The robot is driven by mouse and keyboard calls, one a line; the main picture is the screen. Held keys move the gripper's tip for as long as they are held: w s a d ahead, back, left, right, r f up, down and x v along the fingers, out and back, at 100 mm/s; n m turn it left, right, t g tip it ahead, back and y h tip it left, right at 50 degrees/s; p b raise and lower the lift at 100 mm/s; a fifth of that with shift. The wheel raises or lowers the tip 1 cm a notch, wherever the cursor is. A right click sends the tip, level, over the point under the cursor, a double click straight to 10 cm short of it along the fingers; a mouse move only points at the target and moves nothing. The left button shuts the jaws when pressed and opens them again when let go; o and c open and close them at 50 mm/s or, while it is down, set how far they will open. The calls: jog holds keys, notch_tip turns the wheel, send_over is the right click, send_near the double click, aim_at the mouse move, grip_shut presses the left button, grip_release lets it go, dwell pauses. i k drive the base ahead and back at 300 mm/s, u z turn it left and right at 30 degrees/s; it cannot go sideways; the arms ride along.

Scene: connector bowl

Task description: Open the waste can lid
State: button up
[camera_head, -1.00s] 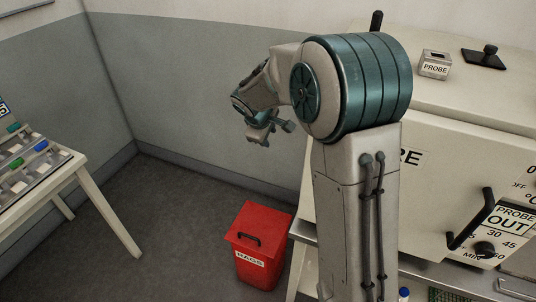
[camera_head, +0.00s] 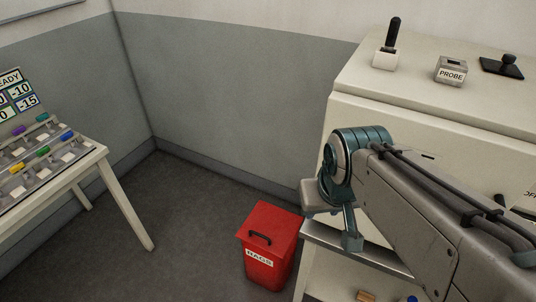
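The waste can (camera_head: 266,266) is a red bin on the floor with a white label reading RAGS. Its red lid (camera_head: 271,228) is closed and has a black bar handle (camera_head: 260,238) on top. My gripper (camera_head: 350,228) is at the end of the teal-jointed arm, up and to the right of the bin in the picture, apart from it. One finger pointing down shows clearly; the other is hard to make out, so its opening is unclear. I see nothing held in it.
A cream cabinet (camera_head: 440,110) stands at the right, with a PROBE block (camera_head: 451,71) on top. A low shelf (camera_head: 362,252) is beside the bin. A table (camera_head: 100,160) with coloured connectors is at the left. Floor left of the bin is clear.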

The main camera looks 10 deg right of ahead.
aim_at(269, 227)
jog(key=u, duration=0.45)
jog(key=k, duration=0.55)
jog(key=u, duration=0.7)
jog(key=i, duration=0.7)
jog(key=z, duration=0.8)
jog(key=i, duration=0.65)
jog(key=z, duration=0.75)
